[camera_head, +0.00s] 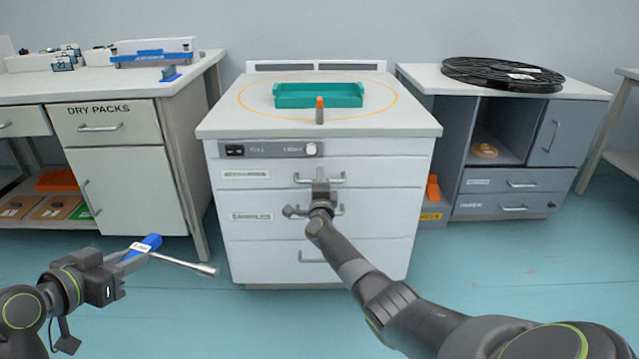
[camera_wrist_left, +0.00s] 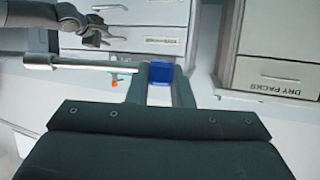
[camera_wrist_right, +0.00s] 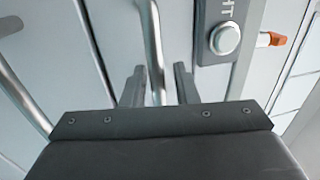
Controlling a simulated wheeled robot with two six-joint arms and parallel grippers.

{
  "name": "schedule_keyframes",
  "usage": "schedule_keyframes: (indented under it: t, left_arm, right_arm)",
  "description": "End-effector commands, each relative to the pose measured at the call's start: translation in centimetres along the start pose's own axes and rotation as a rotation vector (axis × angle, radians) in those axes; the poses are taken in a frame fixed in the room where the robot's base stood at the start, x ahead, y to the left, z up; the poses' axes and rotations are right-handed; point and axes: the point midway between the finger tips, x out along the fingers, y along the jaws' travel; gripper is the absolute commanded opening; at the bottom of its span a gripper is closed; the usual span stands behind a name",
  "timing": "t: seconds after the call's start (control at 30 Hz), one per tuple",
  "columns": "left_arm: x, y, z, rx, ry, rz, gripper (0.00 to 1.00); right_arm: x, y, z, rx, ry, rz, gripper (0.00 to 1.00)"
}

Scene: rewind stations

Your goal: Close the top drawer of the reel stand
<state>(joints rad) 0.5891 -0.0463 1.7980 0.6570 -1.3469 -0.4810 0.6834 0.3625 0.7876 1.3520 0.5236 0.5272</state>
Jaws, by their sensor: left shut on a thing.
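The white drawer stand (camera_head: 255,203) in the middle has stacked drawers. Its top drawer (camera_head: 260,174) has a label and a bar handle (camera_wrist_right: 152,40); I cannot tell if this drawer is slightly out or flush. My right gripper (camera_head: 321,185) is at that handle. In the right wrist view its fingers (camera_wrist_right: 158,85) are open on either side of the handle bar, with gaps. My left gripper (camera_head: 140,250) is shut on a blue-handled tool (camera_wrist_left: 162,76) with a long metal rod (camera_head: 185,263), held out left of the stand.
A teal tray (camera_head: 318,95) and an orange-tipped object (camera_head: 320,108) are on the stand top. A knob panel (camera_head: 270,150) is above the top drawer. A dry-packs cabinet (camera_head: 120,165) stands left. A grey cabinet (camera_head: 515,180) with black reels (camera_head: 500,73) stands right. Floor in front is clear.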

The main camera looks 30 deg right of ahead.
Motion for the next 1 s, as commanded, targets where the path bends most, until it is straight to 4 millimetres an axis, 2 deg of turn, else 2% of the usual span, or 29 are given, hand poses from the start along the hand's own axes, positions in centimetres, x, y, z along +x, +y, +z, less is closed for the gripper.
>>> schedule_keyframes:
  t: [0.3, 0.47, 0.73, 1.0]
  left_arm:
    - [-0.1, 0.0, -0.1, 0.000, 0.001, 0.000, 0.00]
    - [-0.4, 0.0, -1.1, 0.000, 0.002, 0.000, 0.00]
    - [-1.5, 0.0, -3.7, 0.000, 0.001, 0.000, 0.00]
    - [-2.0, 0.0, -4.9, 0.000, 0.001, 0.000, 0.00]
  right_arm:
    - [-0.3, 0.3, 0.0, -0.001, 0.000, 0.004, 0.30]
    - [-1.4, 0.1, 0.0, -0.001, -0.001, 0.006, 0.30]
    - [-6.2, -0.1, 0.1, 0.002, -0.001, 0.007, 0.30]
    - [-10.6, 0.2, 0.1, 0.001, -0.001, 0.006, 0.30]
